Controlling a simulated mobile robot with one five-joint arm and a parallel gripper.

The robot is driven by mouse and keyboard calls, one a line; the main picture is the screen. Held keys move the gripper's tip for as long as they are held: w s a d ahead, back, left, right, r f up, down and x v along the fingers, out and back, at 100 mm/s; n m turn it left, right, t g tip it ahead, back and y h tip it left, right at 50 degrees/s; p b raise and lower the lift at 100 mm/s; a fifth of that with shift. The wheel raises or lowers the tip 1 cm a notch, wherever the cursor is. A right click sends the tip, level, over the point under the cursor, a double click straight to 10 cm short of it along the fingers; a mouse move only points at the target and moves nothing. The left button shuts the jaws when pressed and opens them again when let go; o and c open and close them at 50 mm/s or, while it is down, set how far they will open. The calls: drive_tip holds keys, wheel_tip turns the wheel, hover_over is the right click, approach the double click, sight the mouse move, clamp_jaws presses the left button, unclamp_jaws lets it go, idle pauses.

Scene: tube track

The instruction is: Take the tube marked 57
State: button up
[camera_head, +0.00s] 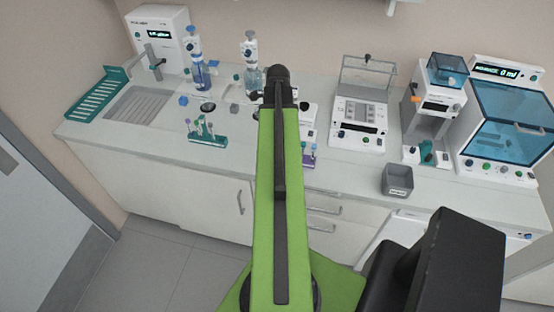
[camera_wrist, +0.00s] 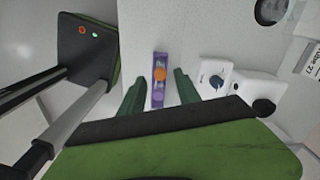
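My gripper (camera_wrist: 160,78) is open in the wrist view, its two dark green fingers apart with nothing shut between them. A small purple rack (camera_wrist: 158,97) lies between and beyond the fingers, with an orange round cap (camera_wrist: 160,73) on it. In the head view the purple rack (camera_head: 308,160) shows just right of my green arm, near the counter's front edge, with small tubes in it. A teal rack (camera_head: 208,139) with several tubes stands left of the arm. I cannot read the number 57 on any tube. My arm hides the gripper in the head view.
A white device (camera_head: 358,122) with a raised clear lid, other machines and a grey bin (camera_head: 397,180) stand to the right. A sink (camera_head: 140,104) and dispenser bottles are at the left and back. A white device (camera_wrist: 213,75) sits right of the fingers. Counter left of the purple rack is clear.

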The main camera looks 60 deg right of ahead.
wheel_tip(320, 180, down, 9)
drive_tip(key=b, duration=0.7)
drive_tip(key=shift+r, duration=0.3)
clamp_jaws()
